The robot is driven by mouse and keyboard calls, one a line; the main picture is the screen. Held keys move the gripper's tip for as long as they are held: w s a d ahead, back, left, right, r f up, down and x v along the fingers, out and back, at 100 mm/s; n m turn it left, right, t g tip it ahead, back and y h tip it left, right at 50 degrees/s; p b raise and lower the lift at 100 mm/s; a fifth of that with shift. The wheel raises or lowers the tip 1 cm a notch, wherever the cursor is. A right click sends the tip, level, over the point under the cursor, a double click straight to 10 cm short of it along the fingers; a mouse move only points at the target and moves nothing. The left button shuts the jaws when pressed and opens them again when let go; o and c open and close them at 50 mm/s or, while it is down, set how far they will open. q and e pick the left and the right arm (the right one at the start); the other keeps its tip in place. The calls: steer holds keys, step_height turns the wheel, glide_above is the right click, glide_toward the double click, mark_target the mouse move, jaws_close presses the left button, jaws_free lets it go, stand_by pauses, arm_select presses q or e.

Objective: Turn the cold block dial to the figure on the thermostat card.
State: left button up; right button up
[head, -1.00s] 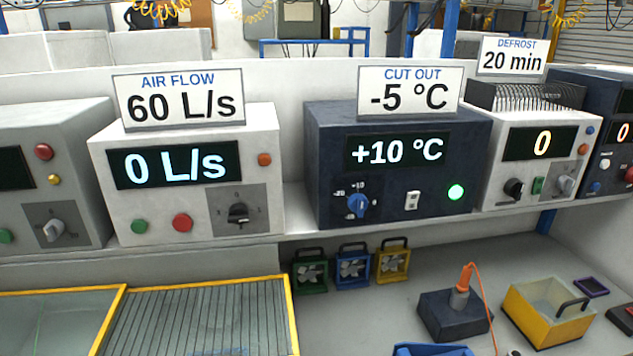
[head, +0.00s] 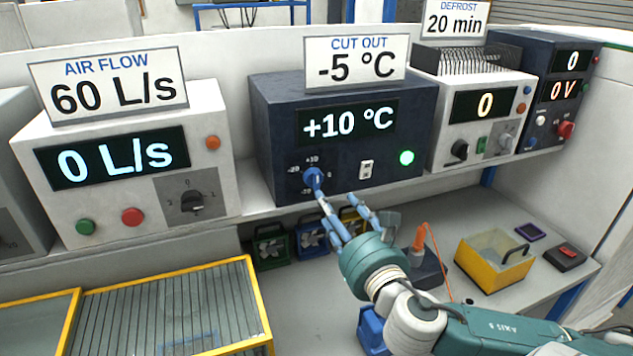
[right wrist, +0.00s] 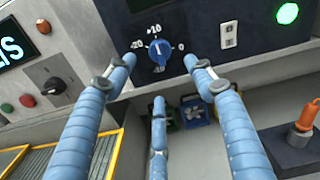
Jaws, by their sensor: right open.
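The blue dial (head: 313,178) is on the lower left front of the dark blue box (head: 280,135), whose display (head: 347,123) reads +10 °C. The card above it (head: 356,63) reads CUT OUT, -5 °C. My right gripper (head: 340,204) is open and empty just in front of the box, below and right of the dial in the head view. In the right wrist view, the dial (right wrist: 159,52) shows between two spread fingertips, with a third finger below. I cannot tell whether any finger touches it. My left gripper is out of view.
A pale box (head: 120,150) reading 0 L/s is on the left, under an AIR FLOW 60 L/s card. A white box (head: 486,110) stands right. A toggle switch (head: 366,170) and green lamp (head: 407,158) are beside the dial. Small fans (head: 271,246) stand below the shelf.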

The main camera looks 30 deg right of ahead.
mark_target(317, 181)
steer(key=x, duration=0.3)
steer(key=p+x, duration=0.1)
steer(key=x, duration=0.2)
steer(key=p+x, duration=0.1)
steer(key=x, duration=0.2)
steer(key=shift+w+r, duration=0.2)
steer(key=shift+r, duration=0.1)
steer(key=shift+w+d+f, duration=0.1)
steer(key=shift+w+f, duration=0.05)
steer(key=shift+w, duration=0.55)
steer(key=shift+c, duration=0.5)
steer(key=c, duration=1)
